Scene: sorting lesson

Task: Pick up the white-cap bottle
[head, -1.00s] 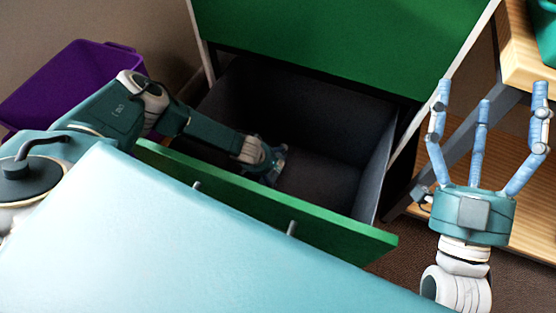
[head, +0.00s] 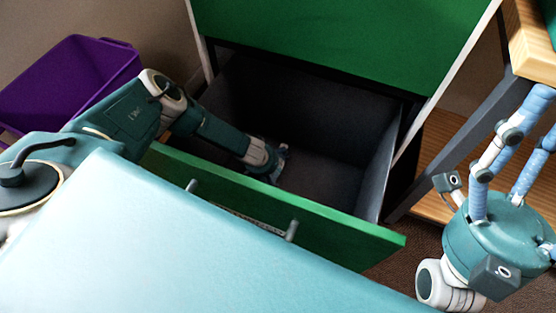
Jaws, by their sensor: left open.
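No white-cap bottle can be made out in the head view. My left gripper (head: 278,163) reaches down into the open drawer (head: 375,175) of the green-fronted cabinet; it is open. Its fingers are small and dark, and part of the drawer floor near it is hidden by the drawer front and my arm. I see nothing held in it. My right gripper (head: 536,135) is at the right edge, fingers pointing up and apart, empty, partly cut off by the frame.
The green drawer front (head: 340,235) stands out from the cabinet (head: 320,40). A purple bin (head: 70,85) is at the left. A wooden shelf unit (head: 530,45) with a dark metal leg is at the right, close to my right gripper.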

